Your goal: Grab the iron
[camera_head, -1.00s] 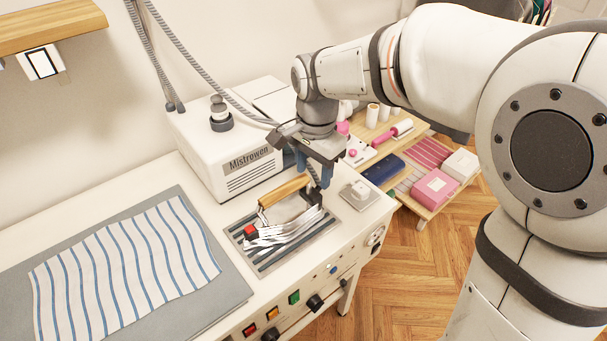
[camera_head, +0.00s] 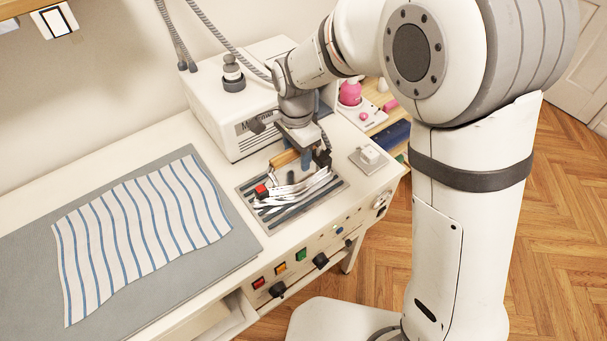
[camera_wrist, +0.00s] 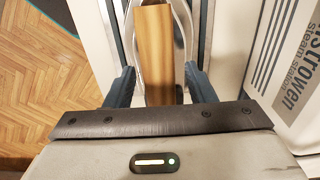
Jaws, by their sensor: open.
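The iron (camera_head: 298,189) has a silver body, a wooden handle (camera_head: 284,158) and a red part at its left end. It sits on a dark striped rest plate (camera_head: 262,217) on the white ironing table. My gripper (camera_head: 305,160) is directly above the iron, pointing down. In the wrist view the wooden handle (camera_wrist: 158,50) lies between the two blue fingers of my open gripper (camera_wrist: 157,88), with a gap to each side. Part of the handle is hidden by my gripper in the head view.
A white steam station (camera_head: 215,110) stands close behind the iron, with a hose running down near my gripper. A small white device (camera_head: 370,157) sits to the right. A striped cloth (camera_head: 140,230) lies on a grey pad at the left. Buttons and knobs line the table front.

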